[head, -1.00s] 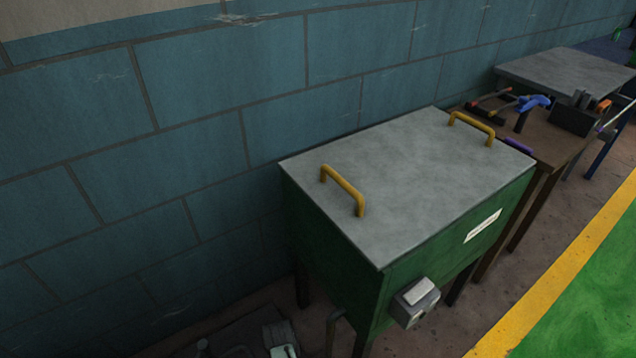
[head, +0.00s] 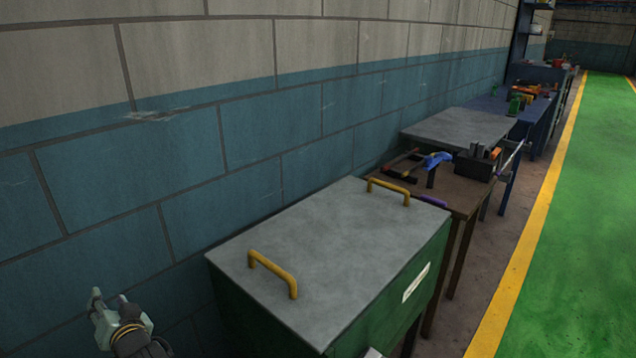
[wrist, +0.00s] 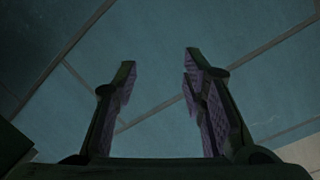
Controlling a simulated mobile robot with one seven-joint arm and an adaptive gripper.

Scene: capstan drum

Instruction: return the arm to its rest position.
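My gripper (head: 109,299) shows at the lower left of the head view, in front of the blue block wall and left of the green cabinet. In the wrist view my gripper (wrist: 158,85) has its two fingers apart with nothing between them. Most of my arm is outside the head view.
A green cabinet (head: 430,262) with a grey lid (head: 330,245) and two yellow handles (head: 274,273) stands at lower centre. Beyond it are a brown table (head: 455,193) with tools and a grey-topped table (head: 460,128). The green floor (head: 590,220) at right is clear.

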